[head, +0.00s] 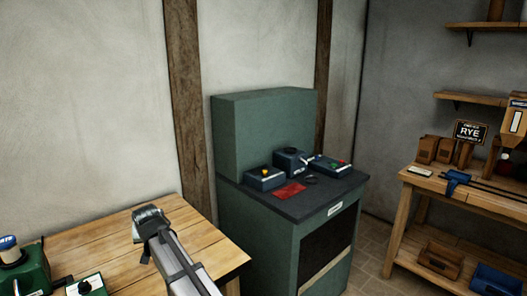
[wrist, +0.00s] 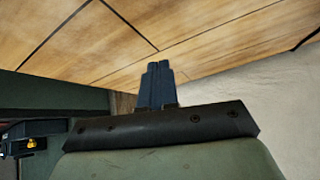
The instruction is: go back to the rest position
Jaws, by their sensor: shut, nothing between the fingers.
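My gripper (wrist: 158,70) shows in the wrist view with its two dark fingers together and nothing between them. The fingers point toward wooden planks (wrist: 215,50) that fill the top of that view. In the head view, part of my arm, grey with a dark end, reaches over the wooden table at the bottom. I cannot make out the fingers in the head view.
The wooden table (head: 95,240) bears a green device (head: 32,268) at its left. A green cabinet (head: 265,135) with a dark top carries control boxes (head: 265,178) and a red card (head: 289,193). A wooden workbench (head: 480,195) stands right. Floor shows between cabinet and workbench.

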